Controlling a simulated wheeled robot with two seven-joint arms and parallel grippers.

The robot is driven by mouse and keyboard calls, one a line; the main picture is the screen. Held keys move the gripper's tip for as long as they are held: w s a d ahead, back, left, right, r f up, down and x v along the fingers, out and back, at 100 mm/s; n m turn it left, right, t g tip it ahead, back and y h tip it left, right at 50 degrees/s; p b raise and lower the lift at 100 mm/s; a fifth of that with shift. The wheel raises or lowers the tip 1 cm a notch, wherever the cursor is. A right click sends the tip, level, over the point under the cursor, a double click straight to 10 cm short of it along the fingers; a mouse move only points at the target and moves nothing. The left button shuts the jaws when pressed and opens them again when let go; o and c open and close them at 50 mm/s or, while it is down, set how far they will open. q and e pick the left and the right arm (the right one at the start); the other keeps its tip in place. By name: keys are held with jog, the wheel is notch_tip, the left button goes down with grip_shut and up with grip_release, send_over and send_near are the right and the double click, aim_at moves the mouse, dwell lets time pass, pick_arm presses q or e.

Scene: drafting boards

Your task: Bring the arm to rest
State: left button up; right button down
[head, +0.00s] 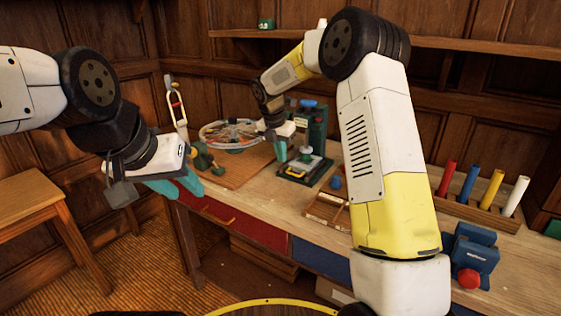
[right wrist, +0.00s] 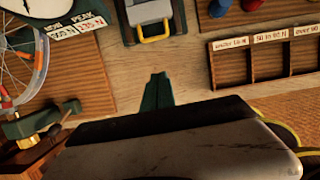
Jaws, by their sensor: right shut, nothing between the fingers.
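My right arm (head: 375,140) reaches over the wooden workbench (head: 262,196) from the right, bent at a high elbow. My right gripper (head: 281,150) hangs above the bench beside a green device with a yellow handle (head: 304,168). In the right wrist view its dark green fingers (right wrist: 157,92) are together with nothing between them, over bare wood. My left gripper (head: 186,184), with teal fingers, is at the left, off the bench's front left corner. It holds nothing that I can see; its finger gap is unclear.
A spoked wheel (head: 230,132) stands at the back left of the bench. A labelled compartment tray (right wrist: 262,60) lies near the front edge. A blue clamp-like device with a red knob (head: 472,255) and a rack of coloured cylinders (head: 470,208) are at the right. A wooden stool (head: 28,195) stands left.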

jog(key=s+d+r+m+t+y, duration=0.1)
jog(key=s+d+r+m, duration=0.2)
jog(key=s+r+m, duration=0.5)
jog(key=s+d+r+m+t+y, duration=0.1)
jog(key=s+d+r+m, duration=0.4)
jog(key=s, duration=0.6)
jog(key=s+m+t+y, duration=0.1)
jog(key=s+m+y, duration=0.1)
jog(key=s+m, duration=1.3)
jog(key=s, duration=0.2)
jog(key=shift+s+t, duration=0.3)
jog(key=shift+s, duration=0.1)
